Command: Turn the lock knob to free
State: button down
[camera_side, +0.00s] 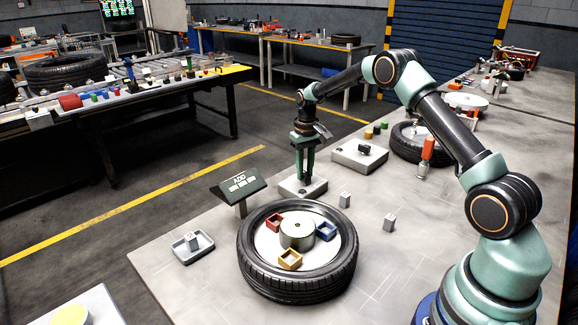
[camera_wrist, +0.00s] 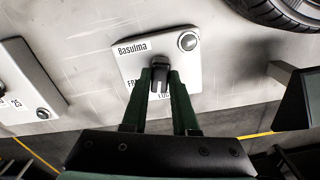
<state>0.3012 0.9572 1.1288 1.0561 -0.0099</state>
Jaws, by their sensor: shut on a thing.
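My gripper (camera_side: 304,176) points down over a light grey lock plate (camera_side: 290,187) right of the ADD sign. In the wrist view, my gripper (camera_wrist: 160,80) is shut on the dark lock knob (camera_wrist: 159,64), with one green finger on each side. The plate (camera_wrist: 131,61) carries the label "Basulma" and a round grey button (camera_wrist: 188,41). Parts of two more labels, starting "FR" and "LO", show around the knob; the fingers cover the rest. The knob's exact pointing direction is hard to tell.
A second plate (camera_side: 345,160) with a black knob stands behind to the right. A tyre (camera_side: 297,285) with red, blue and yellow boxes lies in front. The ADD sign (camera_side: 238,185) stands close on the left. Small grey blocks sit to the right.

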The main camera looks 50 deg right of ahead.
aim_at(305, 173)
jog(key=m, duration=0.5)
jog(key=shift+m, duration=0.3)
jog(key=m, duration=0.4)
jog(key=shift+m, duration=0.3)
jog(key=c, duration=0.7)
grip_release()
notch_tip(305, 173, up, 12)
jog(key=shift+r, duration=0.1)
